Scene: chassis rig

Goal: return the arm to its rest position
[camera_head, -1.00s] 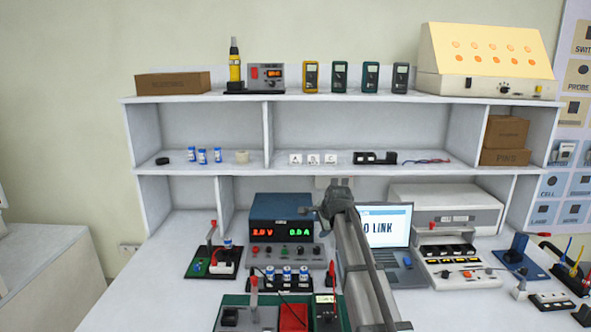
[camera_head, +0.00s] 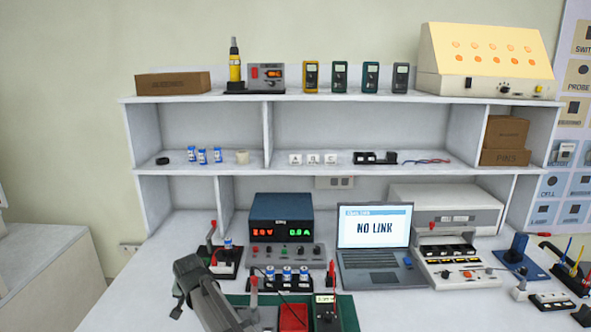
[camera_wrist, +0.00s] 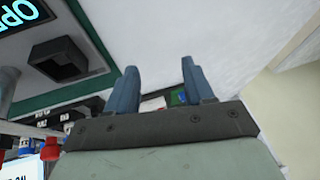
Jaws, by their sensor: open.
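My gripper shows in the wrist view (camera_wrist: 160,88), with its two blue-grey fingers apart and nothing between them. In the head view my arm reaches up from the bottom edge, and my gripper (camera_head: 178,300) is at its left end, left of the green mat (camera_head: 348,312) and over the front left of the bench. The fingertips are small and partly hidden by the wrist there.
A blue power supply (camera_head: 281,207) and an open laptop (camera_head: 374,230) reading "NO LINK" stand behind the arm. A green board (camera_head: 222,270) with a red lever is just behind my gripper. The white bench (camera_head: 135,300) at front left is clear.

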